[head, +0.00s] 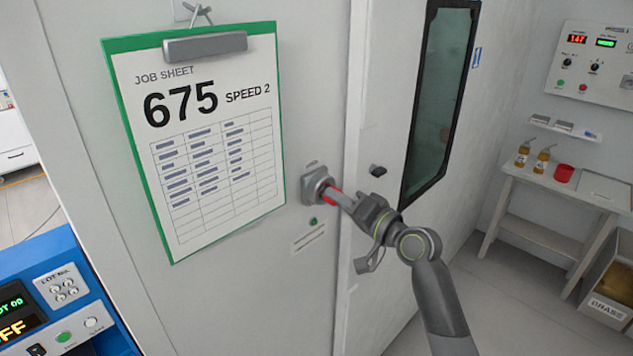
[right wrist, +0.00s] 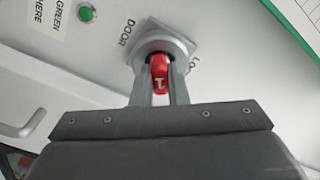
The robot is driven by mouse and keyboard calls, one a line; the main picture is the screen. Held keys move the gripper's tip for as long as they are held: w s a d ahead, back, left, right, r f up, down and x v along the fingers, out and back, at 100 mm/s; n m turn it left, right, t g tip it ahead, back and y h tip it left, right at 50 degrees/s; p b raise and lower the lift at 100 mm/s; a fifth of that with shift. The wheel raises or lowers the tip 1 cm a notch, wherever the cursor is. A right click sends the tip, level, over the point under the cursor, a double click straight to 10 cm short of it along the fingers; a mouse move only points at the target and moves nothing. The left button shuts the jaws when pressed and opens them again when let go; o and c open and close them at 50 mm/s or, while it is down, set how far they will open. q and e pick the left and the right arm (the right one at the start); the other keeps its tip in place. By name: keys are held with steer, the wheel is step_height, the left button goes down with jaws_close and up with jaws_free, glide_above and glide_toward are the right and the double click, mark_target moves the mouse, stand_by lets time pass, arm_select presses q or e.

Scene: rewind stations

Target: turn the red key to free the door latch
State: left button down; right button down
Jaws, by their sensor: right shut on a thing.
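The red key (head: 334,193) sits in a square grey lock housing (head: 315,184) on the pale wall panel. In the right wrist view the red key (right wrist: 160,74) stands between the two fingers of my right gripper (right wrist: 160,82), under the round collar of the lock (right wrist: 165,45). The gripper is shut on the key. In the head view my right gripper (head: 342,199) reaches the lock from the right. The door (head: 389,150), with a dark window, is right of the lock and looks closed. A small green light (right wrist: 86,13) is beside the lock. My left gripper is not in view.
A green-framed job sheet (head: 200,140) hangs left of the lock. A blue machine panel (head: 62,300) stands at lower left. At right are a bench (head: 555,180) with bottles and a red cup, and a brass bin (head: 610,290). The floor between door and bench is clear.

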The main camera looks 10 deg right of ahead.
steer(key=shift+f+m+p, duration=0.1)
steer(key=shift+m+p, duration=0.2)
steer(key=shift+m, duration=0.9)
steer(key=m, duration=0.6)
steer(key=c, duration=1.3)
jaws_free()
steer(key=shift+a, duration=0.1)
steer(key=shift+c, duration=0.2)
